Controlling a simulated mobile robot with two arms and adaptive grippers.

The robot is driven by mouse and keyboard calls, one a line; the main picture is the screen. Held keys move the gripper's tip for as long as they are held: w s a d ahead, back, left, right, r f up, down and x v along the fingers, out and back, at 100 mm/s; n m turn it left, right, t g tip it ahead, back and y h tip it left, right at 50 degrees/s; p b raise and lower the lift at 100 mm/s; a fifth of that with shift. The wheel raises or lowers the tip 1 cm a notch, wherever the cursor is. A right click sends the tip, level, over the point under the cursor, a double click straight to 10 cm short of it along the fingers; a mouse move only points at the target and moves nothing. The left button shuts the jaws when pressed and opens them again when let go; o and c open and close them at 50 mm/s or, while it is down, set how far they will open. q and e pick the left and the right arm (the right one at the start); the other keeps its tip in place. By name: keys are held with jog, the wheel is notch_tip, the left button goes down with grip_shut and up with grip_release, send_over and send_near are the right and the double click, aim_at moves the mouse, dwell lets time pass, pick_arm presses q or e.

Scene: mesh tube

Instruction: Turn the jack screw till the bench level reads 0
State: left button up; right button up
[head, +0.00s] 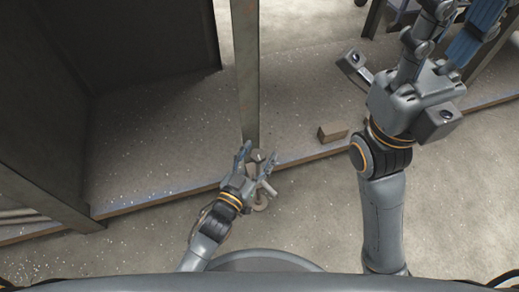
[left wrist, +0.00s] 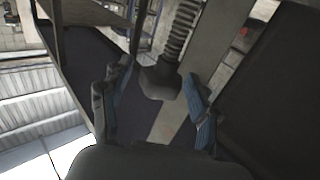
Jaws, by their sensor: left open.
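The jack screw (left wrist: 182,32) shows in the left wrist view as a dark threaded rod with a thick dark head (left wrist: 160,80) at its end. In the head view the screw is mostly hidden by my left gripper; a round foot (head: 261,201) shows just below it. My left gripper (head: 257,163) is open, its blue-padded fingers on either side of the screw head. In the left wrist view (left wrist: 160,98) gaps show between fingers and head. My right gripper (head: 458,28) is raised at the upper right, fingers apart and empty, tips near the frame edge. I cannot make out a level reading.
An upright metal post (head: 246,80) stands just beyond my left gripper. A small brown block (head: 332,132) lies on the speckled shelf (head: 160,150), near its front edge. A dark panel (head: 150,40) closes the left side. Floor shows in front.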

pick_arm(q)
jog(key=shift+c, duration=0.5)
jog(key=c, duration=1.1)
jog(key=shift+r+m+h+p, duration=0.1)
jog(key=shift+m+h+p, duration=0.2)
jog(key=shift+p, duration=0.05)
